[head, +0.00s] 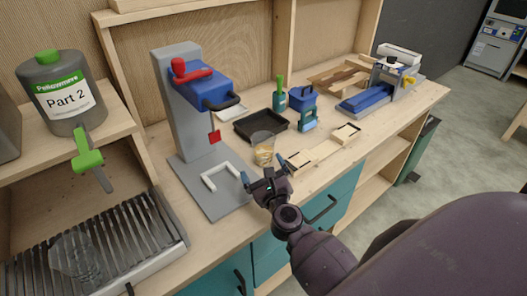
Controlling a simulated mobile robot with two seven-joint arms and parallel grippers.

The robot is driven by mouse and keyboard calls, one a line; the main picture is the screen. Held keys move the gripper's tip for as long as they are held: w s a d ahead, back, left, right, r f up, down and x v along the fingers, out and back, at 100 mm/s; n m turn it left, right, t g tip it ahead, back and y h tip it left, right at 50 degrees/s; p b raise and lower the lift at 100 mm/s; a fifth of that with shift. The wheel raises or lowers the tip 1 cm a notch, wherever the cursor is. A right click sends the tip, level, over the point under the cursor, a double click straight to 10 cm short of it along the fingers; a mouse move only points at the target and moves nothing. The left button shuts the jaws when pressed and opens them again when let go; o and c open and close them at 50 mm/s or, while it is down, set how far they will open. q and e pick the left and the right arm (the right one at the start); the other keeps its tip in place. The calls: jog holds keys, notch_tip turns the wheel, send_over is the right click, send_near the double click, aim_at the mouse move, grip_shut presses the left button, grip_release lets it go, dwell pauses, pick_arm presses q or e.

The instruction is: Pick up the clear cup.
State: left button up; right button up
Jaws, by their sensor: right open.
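A clear cup (264,151) with some amber content stands upright on the wooden workbench (333,165), just in front of a black tray. My right gripper (263,169) is directly in front of this cup, its two blue-tipped fingers spread apart with nothing held between them. The cup appears just beyond the fingertips; whether they touch it I cannot tell. A second clear, empty-looking cup (75,256) is on the slatted grey rack at the lower left. My left gripper is not in view.
A grey-and-blue press (179,110) with a red handle stands left of the cup. The black tray (262,125) is behind it, and small wooden moulds (302,161) lie to its right. Teal drawers (325,205) sit below.

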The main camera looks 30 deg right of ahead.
aim_at(266, 152)
jog(key=d+m+h, duration=0.1)
jog(key=f+m+g+h, duration=0.1)
jog(key=m, duration=0.1)
jog(key=w+d+f+m+g, duration=0.1)
jog(key=m, duration=0.1)
jog(key=shift+d+f+h, duration=0.15)
jog(key=shift+d+h, duration=0.15)
jog(key=shift+h, duration=0.1)
jog(key=x, duration=1)
jog(key=shift+w+d+f, duration=0.1)
jog(key=shift+w+d, duration=0.1)
jog(key=shift+d, duration=0.15)
jog(key=c, duration=0.8)
